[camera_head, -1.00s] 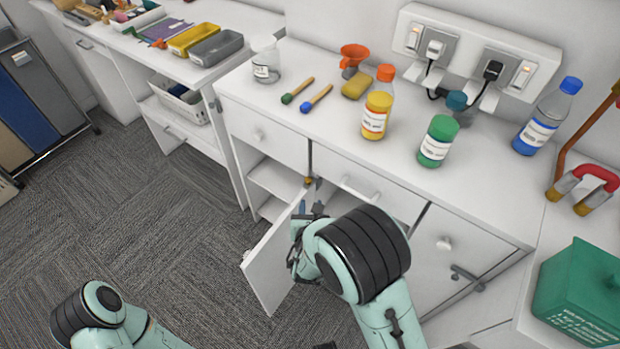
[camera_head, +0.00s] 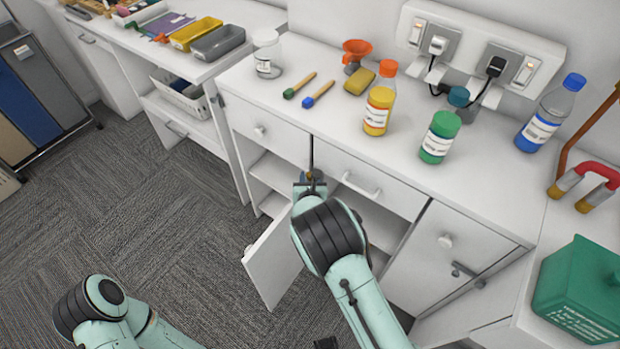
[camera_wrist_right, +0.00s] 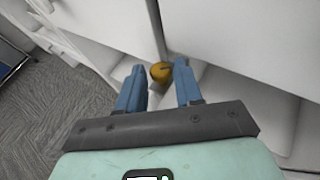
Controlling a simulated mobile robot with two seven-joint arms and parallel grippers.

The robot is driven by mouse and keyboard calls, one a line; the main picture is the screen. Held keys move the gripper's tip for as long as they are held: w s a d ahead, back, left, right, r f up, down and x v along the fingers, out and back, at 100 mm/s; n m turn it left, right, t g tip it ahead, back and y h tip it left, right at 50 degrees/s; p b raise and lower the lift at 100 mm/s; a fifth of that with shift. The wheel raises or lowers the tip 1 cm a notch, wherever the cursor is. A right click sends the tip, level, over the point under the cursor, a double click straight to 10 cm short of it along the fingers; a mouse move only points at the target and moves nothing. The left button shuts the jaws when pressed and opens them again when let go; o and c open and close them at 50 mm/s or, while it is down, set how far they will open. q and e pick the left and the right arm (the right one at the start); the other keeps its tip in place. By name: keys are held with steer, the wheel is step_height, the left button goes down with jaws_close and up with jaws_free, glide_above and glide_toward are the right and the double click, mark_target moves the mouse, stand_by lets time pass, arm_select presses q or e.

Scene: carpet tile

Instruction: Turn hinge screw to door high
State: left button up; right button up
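The cabinet door (camera_head: 272,264) is a white panel standing open below the counter. The brass-coloured hinge screw (camera_wrist_right: 160,71) sits on the cabinet's upright edge in the right wrist view. In the head view it shows only as a small bit of brass (camera_head: 318,176), mostly hidden by my right gripper (camera_head: 307,181). The two blue fingers of my right gripper (camera_wrist_right: 160,88) are spread apart, with the screw in the gap between them near the tips. I cannot tell whether either finger touches it. My left arm shows at the lower left of the head view, but its gripper does not.
Above the cabinet, the counter (camera_head: 330,120) holds a yellow bottle (camera_head: 378,112), a green-capped bottle (camera_head: 438,138) and two brushes (camera_head: 318,95). A drawer with a handle (camera_head: 360,184) is right of the hinge. Carpet floor (camera_head: 150,215) is open at the left.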

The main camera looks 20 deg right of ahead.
jaws_close()
arm_select(q)
steer(key=shift+r, duration=0.1)
